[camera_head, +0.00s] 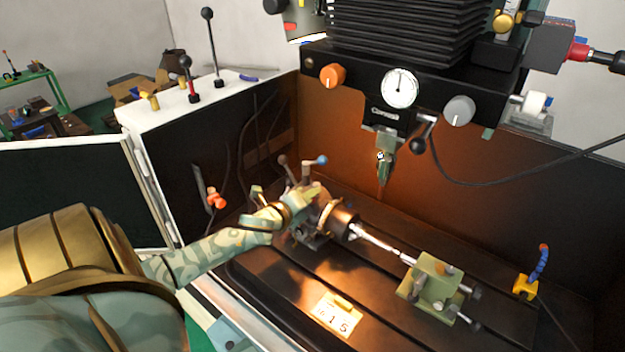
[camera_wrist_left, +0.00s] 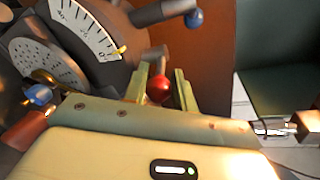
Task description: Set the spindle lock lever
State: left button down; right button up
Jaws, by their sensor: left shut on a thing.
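The indexing head with its chuck (camera_head: 340,218) sits on the machine table. In the left wrist view its white graduated dial (camera_wrist_left: 85,28) and a grey hole plate (camera_wrist_left: 45,62) show at the left. My left gripper (camera_head: 314,192) reaches in from the left beside the head. In the left wrist view its two fingers are shut on a red ball knob (camera_wrist_left: 158,88), which appears to be a lever's end. The lever's shaft is mostly hidden. A blue-tipped lever (camera_head: 321,160) stands just behind the gripper and also shows above the fingers in the wrist view (camera_wrist_left: 193,18). My right gripper is out of view.
A bright shaft (camera_head: 375,238) runs from the chuck to a green tailstock (camera_head: 434,279). The spindle tool (camera_head: 385,165) hangs above and behind. A numbered card (camera_head: 338,314) lies on the table front. A blue-hosed yellow block (camera_head: 525,286) stands at the right.

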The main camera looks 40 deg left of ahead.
pick_arm(q)
jog(key=shift+s+a+f+m+h, duration=0.15)
jog(key=shift+a+m+h, duration=0.2)
jog(key=shift+m+h, duration=0.5)
jog(key=shift+h, duration=0.25)
jog(key=c, duration=1.3)
grip_release()
jog(key=shift+o, duration=0.6)
